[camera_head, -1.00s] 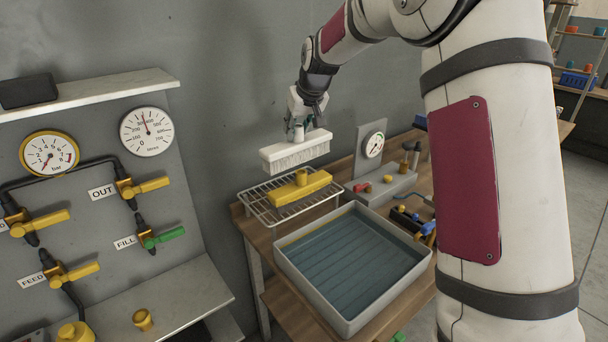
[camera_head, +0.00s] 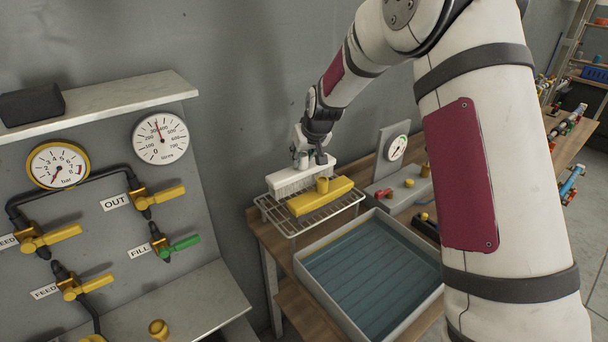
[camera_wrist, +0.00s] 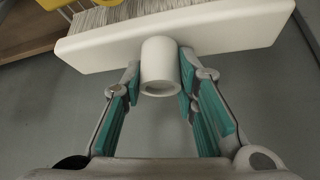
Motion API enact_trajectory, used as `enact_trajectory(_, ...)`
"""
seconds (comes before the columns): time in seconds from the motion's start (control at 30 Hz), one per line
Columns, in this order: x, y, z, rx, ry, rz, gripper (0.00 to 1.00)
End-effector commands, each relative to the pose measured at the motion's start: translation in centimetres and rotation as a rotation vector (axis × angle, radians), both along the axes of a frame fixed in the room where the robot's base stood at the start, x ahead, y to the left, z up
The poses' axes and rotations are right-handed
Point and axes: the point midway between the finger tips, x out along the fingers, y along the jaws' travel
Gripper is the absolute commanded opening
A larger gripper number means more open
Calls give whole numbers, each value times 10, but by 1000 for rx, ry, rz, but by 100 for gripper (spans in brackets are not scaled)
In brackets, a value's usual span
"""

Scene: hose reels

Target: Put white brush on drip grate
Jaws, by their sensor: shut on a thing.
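The white brush (camera_head: 293,181) is at the back part of the wire drip grate (camera_head: 281,219), behind a yellow brush (camera_head: 320,197) that lies on the grate. My gripper (camera_head: 313,160) is above the white brush, shut on its handle stub. In the wrist view, my gripper (camera_wrist: 160,85) has its fingers on both sides of the round white stub, and the white brush (camera_wrist: 175,42) spans the top with its bristles beyond. I cannot tell whether the bristles touch the grate.
A blue-grey basin (camera_head: 372,272) stands in front of the grate on the wooden bench (camera_head: 262,245). The grey wall (camera_head: 240,90) is close behind. A valve panel (camera_head: 110,240) fills the left.

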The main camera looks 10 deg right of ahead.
Motion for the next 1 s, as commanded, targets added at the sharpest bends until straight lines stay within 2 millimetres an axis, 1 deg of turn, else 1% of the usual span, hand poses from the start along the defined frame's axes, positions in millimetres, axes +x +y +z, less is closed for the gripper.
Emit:
enact_trajectory(0.03, -2, 0, -8, 1, 2, 1, 0)
enact_trajectory(0.1, 0, 0, -16, 0, -1, 0, 0)
enact_trajectory(0.33, 0, 0, -30, 0, -1, 0, 0)
enact_trajectory(0.5, 0, 0, -54, 1, 1, 1, 0)
enact_trajectory(0.57, 0, 0, -61, 1, -1, -1, 0)
enact_trajectory(0.97, 1, 0, -66, 0, -2, 0, 0)
enact_trajectory(1.0, 1, 0, -67, 0, -1, 0, 32)
